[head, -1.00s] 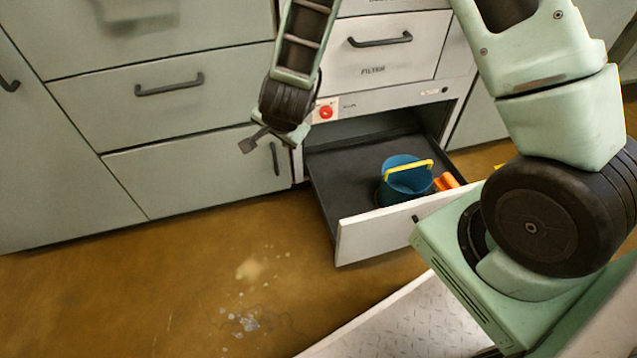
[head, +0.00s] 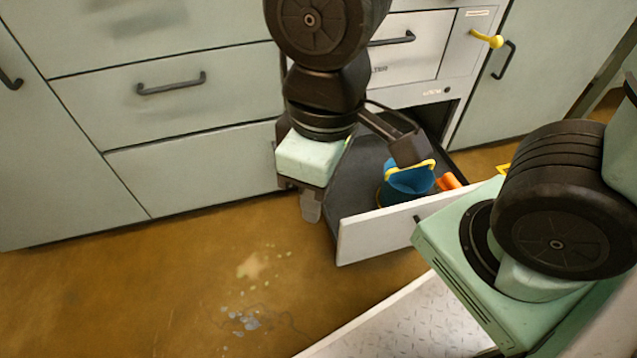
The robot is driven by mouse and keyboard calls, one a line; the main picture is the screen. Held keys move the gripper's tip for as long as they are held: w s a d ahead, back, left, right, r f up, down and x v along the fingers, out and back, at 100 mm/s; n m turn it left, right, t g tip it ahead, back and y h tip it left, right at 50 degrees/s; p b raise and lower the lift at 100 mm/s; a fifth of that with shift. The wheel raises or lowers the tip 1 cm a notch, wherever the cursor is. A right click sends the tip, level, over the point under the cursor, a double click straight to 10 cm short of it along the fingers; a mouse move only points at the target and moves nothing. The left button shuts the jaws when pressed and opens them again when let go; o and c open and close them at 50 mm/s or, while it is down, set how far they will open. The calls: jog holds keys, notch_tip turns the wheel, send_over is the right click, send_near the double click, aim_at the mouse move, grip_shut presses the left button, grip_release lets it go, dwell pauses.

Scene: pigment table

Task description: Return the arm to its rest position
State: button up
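My arm hangs in the upper middle of the head view, with dark round joints above a pale green wrist housing. My gripper (head: 311,206) points down below that housing, left of the open drawer's front. Its fingers overlap and look narrow from this side, so I cannot tell whether they are open or shut. I see nothing held in them. A dark block on the wrist side hangs over the drawer and stands in front of part of it.
The open drawer (head: 372,238) holds a blue bucket (head: 408,188) with a yellow handle and an orange item (head: 449,181). A yellow knob (head: 487,39) sticks out at upper right. Closed drawers (head: 190,170) stand behind at left. The brown floor (head: 150,290) in front is clear apart from pale stains.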

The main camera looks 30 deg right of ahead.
jog(key=shift+r, duration=0.1)
notch_tip(320, 180, up, 37)
jog(key=p, duration=3.7)
